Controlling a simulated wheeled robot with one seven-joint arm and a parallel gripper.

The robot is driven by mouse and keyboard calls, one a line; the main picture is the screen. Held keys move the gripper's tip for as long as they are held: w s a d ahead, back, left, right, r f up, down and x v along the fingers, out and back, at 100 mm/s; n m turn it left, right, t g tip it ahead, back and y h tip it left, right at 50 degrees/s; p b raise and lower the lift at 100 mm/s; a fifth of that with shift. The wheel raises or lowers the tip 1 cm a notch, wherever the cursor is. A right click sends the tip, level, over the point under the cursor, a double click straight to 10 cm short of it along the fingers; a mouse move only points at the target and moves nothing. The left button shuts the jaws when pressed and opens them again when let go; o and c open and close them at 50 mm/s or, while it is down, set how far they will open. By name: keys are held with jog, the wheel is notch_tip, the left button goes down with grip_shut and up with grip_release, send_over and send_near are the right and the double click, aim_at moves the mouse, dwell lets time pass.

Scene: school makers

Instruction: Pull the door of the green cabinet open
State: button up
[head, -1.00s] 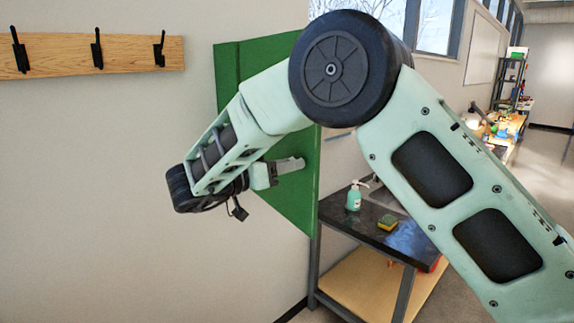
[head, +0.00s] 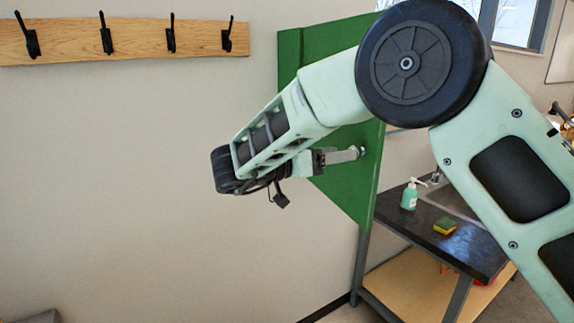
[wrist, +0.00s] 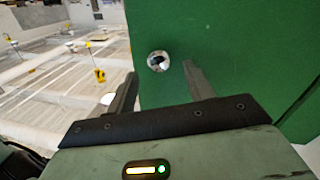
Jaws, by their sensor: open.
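The green cabinet (head: 340,185) is on the wall, with its broad green door face partly behind my arm. A round shiny knob (wrist: 159,61) sits on the door near its free edge; it also shows in the head view (head: 362,151) at my fingertips. My gripper (wrist: 160,82) is open, pointing at the door, with one finger on each side of the knob in the wrist view. The knob appears beyond the fingertips and not gripped; I cannot tell if a finger touches it. Whether the door is ajar is unclear.
A wooden rail with black hooks (head: 130,40) is on the wall at left. Right of the cabinet stands a dark-topped sink table (head: 465,245) with a soap bottle (head: 409,195) and a sponge (head: 445,226). The wall area left of my gripper is clear.

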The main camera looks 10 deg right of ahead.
jog(key=b+v, duration=0.2)
jog(key=v, duration=1.2)
jog(key=shift+w, duration=0.1)
